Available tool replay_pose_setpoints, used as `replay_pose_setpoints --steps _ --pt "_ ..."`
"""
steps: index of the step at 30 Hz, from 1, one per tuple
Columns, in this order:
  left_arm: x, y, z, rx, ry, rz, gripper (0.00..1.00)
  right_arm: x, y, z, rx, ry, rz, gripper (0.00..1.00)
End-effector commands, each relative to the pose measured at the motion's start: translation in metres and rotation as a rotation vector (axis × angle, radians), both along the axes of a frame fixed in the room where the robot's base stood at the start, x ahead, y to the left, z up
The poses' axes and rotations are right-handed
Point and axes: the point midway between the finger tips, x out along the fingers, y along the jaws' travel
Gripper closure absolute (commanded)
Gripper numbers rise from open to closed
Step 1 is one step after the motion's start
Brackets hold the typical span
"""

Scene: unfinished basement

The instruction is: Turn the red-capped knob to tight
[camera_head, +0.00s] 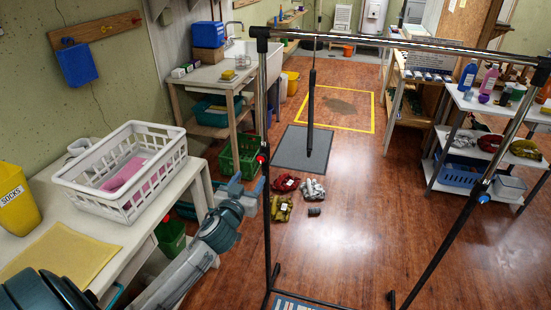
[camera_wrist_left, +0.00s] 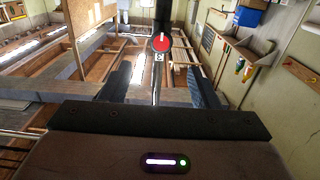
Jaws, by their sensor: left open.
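The red-capped knob (camera_head: 262,158) sits on the left upright (camera_head: 266,215) of a metal garment rack. In the left wrist view the red cap (camera_wrist_left: 160,42) faces me with a white pointer mark, and a small pale mark shows just below it. My left gripper (camera_head: 247,188) is open beside the left upright, a little below the knob. In the wrist view its two dark fingers (camera_wrist_left: 158,75) are apart, with the knob beyond and roughly centred between them. Nothing is held. My right gripper is not in view.
A blue-capped knob (camera_head: 484,197) is on the rack's right upright. A table with a white basket (camera_head: 126,170) and yellow cloth (camera_head: 62,252) stands at left, near my arm. Several bundles, including a red one (camera_head: 286,184), lie on the floor behind the rack. A shelf cart (camera_head: 490,110) stands at right.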

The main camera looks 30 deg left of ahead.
Motion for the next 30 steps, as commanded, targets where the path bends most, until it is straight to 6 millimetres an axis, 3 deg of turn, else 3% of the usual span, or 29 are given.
replay_pose_setpoints --steps 15,21,29,30 --pt "0.084 0.021 0.001 -0.001 0.004 0.002 0.44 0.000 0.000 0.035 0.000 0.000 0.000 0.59" --pt "0.096 0.023 -0.001 -0.001 0.004 0.001 0.44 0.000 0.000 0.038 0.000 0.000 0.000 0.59" --pt "0.097 0.024 -0.002 0.000 0.004 0.001 0.44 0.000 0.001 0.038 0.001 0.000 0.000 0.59" --pt "0.097 0.024 -0.002 0.000 0.004 0.001 0.48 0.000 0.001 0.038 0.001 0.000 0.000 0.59"
